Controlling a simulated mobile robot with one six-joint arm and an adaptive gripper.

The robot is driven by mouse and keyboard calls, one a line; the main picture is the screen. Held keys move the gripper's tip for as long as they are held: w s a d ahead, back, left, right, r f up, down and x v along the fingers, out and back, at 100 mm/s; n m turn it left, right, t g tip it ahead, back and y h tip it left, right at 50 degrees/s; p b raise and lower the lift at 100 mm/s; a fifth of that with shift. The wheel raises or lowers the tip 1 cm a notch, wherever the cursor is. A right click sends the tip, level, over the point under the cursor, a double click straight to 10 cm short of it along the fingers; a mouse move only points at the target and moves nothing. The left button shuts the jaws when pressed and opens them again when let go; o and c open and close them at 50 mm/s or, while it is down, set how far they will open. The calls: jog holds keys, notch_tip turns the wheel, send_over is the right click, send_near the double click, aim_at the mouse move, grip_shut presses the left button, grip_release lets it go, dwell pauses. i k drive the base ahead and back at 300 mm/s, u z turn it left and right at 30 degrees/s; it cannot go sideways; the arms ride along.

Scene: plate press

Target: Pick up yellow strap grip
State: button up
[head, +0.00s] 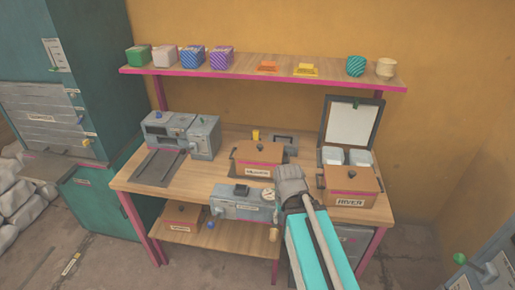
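A low yellow piece with a raised top (306,70) lies on the wall shelf, right of a similar orange piece (267,66). A small upright yellow piece (255,135) stands at the back of the workbench, behind a lidded wooden box; its lower part is hidden. I cannot tell for sure which yellow piece is the strap grip. My gripper (287,173) is above the front of the workbench, right of the lidded box and apart from both yellow pieces. It is seen from behind, so its fingers and whether they are open are unclear.
The shelf (340,79) also bears several patterned cubes and two cups (355,66). On the workbench (215,178) are a grey press machine (190,133), the lidded box (257,160), a grey device (240,203) and, at right, another box (350,183) before an open case (352,124).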

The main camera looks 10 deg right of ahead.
aim_at(255, 132)
jog(key=k, duration=0.1)
jog(key=z, duration=0.35)
jog(key=i, duration=1.35)
jog(key=u, duration=0.5)
